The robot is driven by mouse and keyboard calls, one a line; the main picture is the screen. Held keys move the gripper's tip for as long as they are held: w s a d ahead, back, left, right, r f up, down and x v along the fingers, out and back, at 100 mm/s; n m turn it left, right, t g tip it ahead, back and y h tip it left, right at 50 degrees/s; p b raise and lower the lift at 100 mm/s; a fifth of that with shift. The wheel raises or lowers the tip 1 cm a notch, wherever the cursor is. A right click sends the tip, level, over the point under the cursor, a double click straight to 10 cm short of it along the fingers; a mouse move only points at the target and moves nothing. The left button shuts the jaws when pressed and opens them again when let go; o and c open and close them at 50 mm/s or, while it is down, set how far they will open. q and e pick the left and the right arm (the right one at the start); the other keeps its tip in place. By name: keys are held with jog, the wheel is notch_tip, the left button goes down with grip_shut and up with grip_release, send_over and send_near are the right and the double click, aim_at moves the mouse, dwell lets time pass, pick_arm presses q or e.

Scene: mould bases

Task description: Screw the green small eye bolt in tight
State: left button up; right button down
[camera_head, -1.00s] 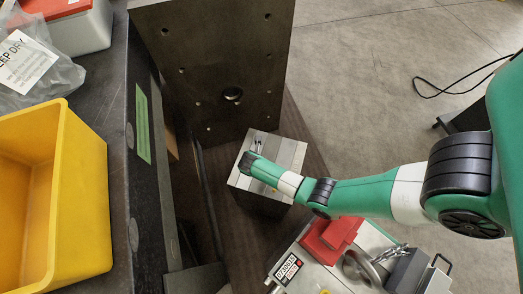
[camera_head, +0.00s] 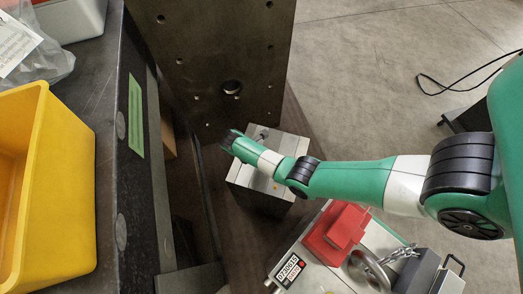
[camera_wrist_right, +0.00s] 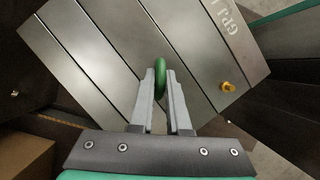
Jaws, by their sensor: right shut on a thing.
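The green small eye bolt (camera_wrist_right: 160,68) shows its ring upright at the fingertips of my right gripper (camera_wrist_right: 160,85) in the right wrist view. The fingers are closed on the ring from both sides. The ring is over the grey metal mould block (camera_wrist_right: 95,55), which has several parallel seams across its top. The bolt's shank and its hole are hidden, so I cannot tell how deep it sits. My left gripper is not in view.
A small yellow fitting (camera_wrist_right: 227,87) sits on the block to the right. A tall dark steel plate (camera_head: 215,55) with holes stands right behind it. A yellow bin (camera_head: 60,190) is at left.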

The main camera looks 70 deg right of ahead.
jog(key=shift+f, duration=0.1)
jog(key=shift+f+m+g+y+b, duration=0.15)
jog(key=shift+f+m+y+b, duration=0.05)
jog(key=shift+m+b, duration=0.4)
jog(key=shift+f+m+g+y+b, duration=0.15)
jog(key=shift+m+y+b, duration=0.05)
jog(key=shift+m+b, duration=0.4)
jog(key=shift+r+b, duration=0.2)
jog(key=shift+b, duration=0.15)
jog(key=shift+r, duration=0.1)
jog(key=c, duration=0.8)
grip_release()
jog(key=shift+r, duration=0.1)
notch_tip(320, 180, up, 5)
jog(key=p, duration=0.5)
jog(key=shift+r+p, duration=0.15)
jog(key=shift+p, duration=0.15)
